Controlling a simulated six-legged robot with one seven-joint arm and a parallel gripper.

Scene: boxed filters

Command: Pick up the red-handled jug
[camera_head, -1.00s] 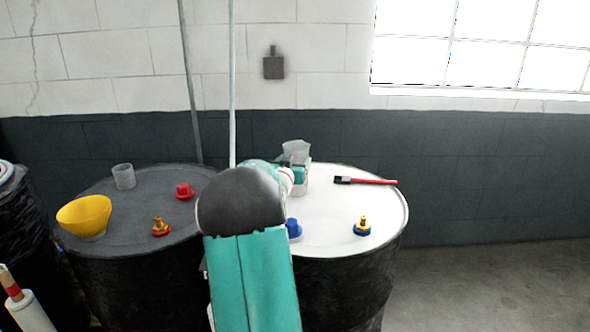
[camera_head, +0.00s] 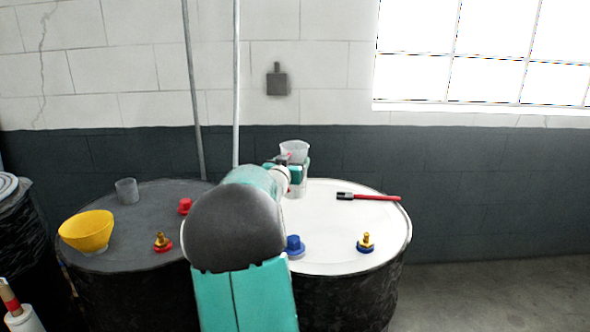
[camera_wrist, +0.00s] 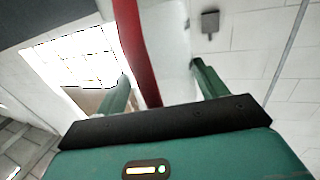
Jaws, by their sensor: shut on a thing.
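The jug (camera_head: 295,147) is pale and translucent, with a flared rim, at the back left of the white drum top. Its lower part is partly hidden by my arm. In the wrist view its red handle (camera_wrist: 134,45) runs between the two green fingers, and its pale body (camera_wrist: 168,45) is just beyond. My gripper (camera_wrist: 160,86) is shut on the red handle. In the head view my gripper (camera_head: 291,172) is at the jug's near side, small and partly hidden by my arm. Whether the jug's base touches the drum cannot be told.
The white drum top (camera_head: 345,225) also bears a red-handled brush (camera_head: 370,197), a blue cap (camera_head: 294,245) and a brass fitting (camera_head: 365,242). The dark drum (camera_head: 120,250) bears a yellow bowl (camera_head: 87,231), a clear cup (camera_head: 127,191) and red fittings (camera_head: 162,242). Vertical pipes stand behind.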

